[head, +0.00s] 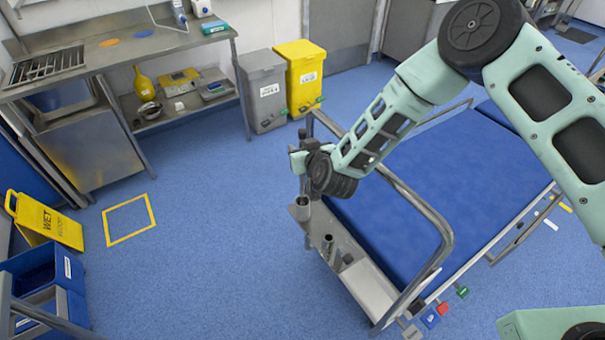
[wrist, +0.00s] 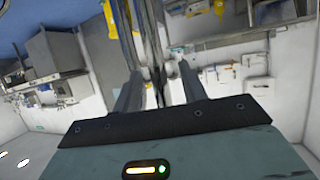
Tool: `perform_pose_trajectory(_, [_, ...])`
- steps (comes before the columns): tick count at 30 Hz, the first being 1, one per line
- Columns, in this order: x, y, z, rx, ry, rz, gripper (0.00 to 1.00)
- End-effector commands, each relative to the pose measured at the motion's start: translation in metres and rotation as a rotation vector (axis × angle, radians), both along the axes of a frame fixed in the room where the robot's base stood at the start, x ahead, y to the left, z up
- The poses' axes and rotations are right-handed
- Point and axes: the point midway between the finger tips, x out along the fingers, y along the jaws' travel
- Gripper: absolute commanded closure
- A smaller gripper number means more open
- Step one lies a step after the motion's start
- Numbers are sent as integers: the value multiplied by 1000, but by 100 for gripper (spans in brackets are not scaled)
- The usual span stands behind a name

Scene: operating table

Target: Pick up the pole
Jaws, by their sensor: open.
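My gripper (head: 299,160) is at the end of the operating table (head: 430,180), by its metal end rail (head: 432,213). In the wrist view the two grey fingers of my gripper (wrist: 160,84) stand apart. Long grey metal bars (wrist: 127,45) run up the picture beyond and between the fingers. I cannot tell which of them is the pole, or whether any touches a finger. In the head view my wrist and arm hide part of the rail, and no separate pole stands out clearly.
A metal shelf with short tube holders (head: 327,246) is at the table's near end. Grey (head: 263,90) and yellow (head: 300,76) bins stand behind. A yellow wet-floor sign (head: 48,222) and blue bin (head: 50,283) are left.

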Motion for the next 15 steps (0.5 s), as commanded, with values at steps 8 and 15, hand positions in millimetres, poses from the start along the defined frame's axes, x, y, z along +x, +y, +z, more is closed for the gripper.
perform_pose_trajectory(8, [21, 8, -8, 0, 0, -1, 58])
perform_pose_trajectory(15, [21, 8, -9, 0, 0, 0, 63])
